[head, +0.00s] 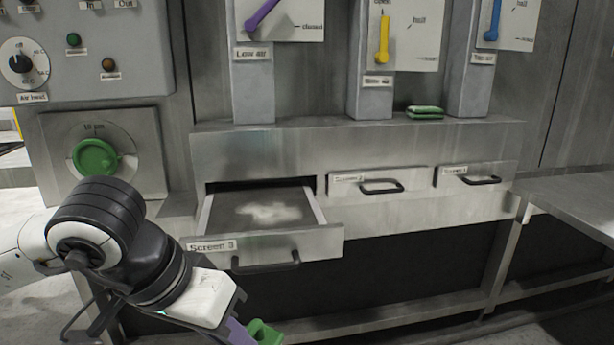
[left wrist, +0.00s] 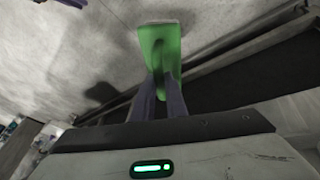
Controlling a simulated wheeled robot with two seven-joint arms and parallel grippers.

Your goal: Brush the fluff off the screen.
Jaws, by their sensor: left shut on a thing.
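The drawer labelled Screen 3 (head: 264,242) is pulled open. The dark screen (head: 225,213) lies inside it, with a pale patch of fluff (head: 272,213) on its middle. My left gripper (head: 246,333) is at the bottom of the head view, in front of and below the open drawer. It is shut on a green brush (head: 265,334), which also shows in the left wrist view (left wrist: 161,45) between the fingers (left wrist: 162,98). The brush is apart from the screen. Its bristles cannot be made out.
Two shut drawers with black handles (head: 381,187) (head: 482,180) are to the right of the open one. A folded green cloth (head: 425,112) lies on the ledge above. A metal table (head: 570,200) stands at the right. Space above the open drawer is clear.

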